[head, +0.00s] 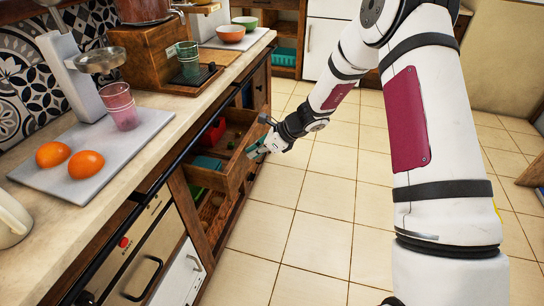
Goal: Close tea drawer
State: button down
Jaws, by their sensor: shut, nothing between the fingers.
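An open wooden drawer (236,168) sticks out from the wooden cabinet under the counter, left of the middle in the head view. Inside it are a red item (213,133) and a teal item (207,163). My gripper (254,153) is shut and empty at the drawer's outer right side, by its front. The arm reaches in from the right. I cannot tell whether the fingers touch the drawer front.
Below is a lower open compartment (212,207) with items in it. The counter (205,93) holds a grey board (130,140) with two oranges and a pink glass (120,107). An oven (140,262) stands at lower left. Tiled floor (300,220) to the right is clear.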

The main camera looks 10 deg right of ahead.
jog(key=w+a, duration=0.2)
jog(key=a, duration=0.2)
jog(key=w+a, duration=0.2)
jog(key=a, duration=0.2)
jog(key=w+a, duration=0.3)
jog(key=a, duration=0.1)
jog(key=shift+a, duration=0.1)
jog(key=shift+w+a+r, duration=0.1)
jog(key=shift+w+a, duration=0.15)
jog(key=shift+a, duration=0.2)
jog(key=shift+a, duration=0.1)
